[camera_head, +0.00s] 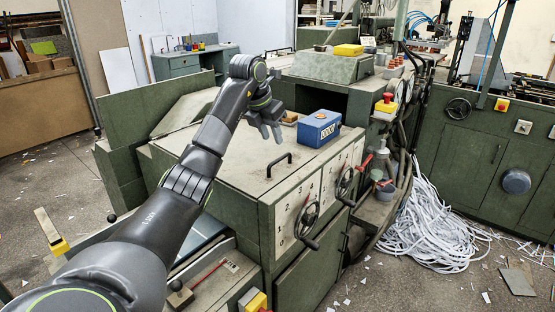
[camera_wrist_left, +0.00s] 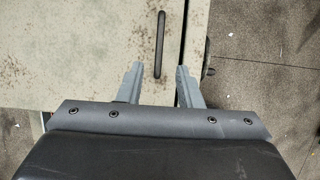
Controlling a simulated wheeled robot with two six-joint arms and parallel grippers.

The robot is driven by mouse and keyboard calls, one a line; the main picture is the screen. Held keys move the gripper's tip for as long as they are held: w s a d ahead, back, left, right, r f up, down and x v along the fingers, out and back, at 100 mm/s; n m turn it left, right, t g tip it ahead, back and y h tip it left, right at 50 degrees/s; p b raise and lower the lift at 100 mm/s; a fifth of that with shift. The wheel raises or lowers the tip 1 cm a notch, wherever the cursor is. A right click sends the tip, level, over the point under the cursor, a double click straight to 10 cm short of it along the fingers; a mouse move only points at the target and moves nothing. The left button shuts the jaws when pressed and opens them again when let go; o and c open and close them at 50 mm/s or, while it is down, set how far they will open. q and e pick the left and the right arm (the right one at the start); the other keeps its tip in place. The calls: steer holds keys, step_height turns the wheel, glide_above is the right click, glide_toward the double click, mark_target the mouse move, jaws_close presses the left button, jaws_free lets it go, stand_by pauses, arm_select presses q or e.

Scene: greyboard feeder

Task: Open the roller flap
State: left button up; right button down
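The roller flap appears to be the worn, pale panel (camera_head: 238,163) on top of the green machine, lying flat and closed. A dark bar handle (camera_head: 279,164) stands on it near the front edge. In the left wrist view the panel (camera_wrist_left: 80,40) fills the left and middle, and the handle (camera_wrist_left: 160,43) lies just ahead of the fingers. My left gripper (camera_head: 270,134) is above the panel, behind the handle in the head view. Its fingers (camera_wrist_left: 159,70) are apart and empty, not touching the handle. My right gripper is not in view.
A blue box (camera_head: 318,129) sits on the machine top, right of the handle. Black handwheels (camera_head: 307,218) stick out from the front face. A heap of white paper strips (camera_head: 430,230) lies on the floor at right. Dark floor (camera_wrist_left: 265,90) shows right of the panel.

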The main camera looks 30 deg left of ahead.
arm_select(q)
steer(key=p+x, duration=0.1)
steer(key=x, duration=0.6)
steer(key=shift+w+f, duration=0.15)
steer(key=shift+f, duration=0.25)
steer(key=shift+c, duration=0.2)
jaws_close()
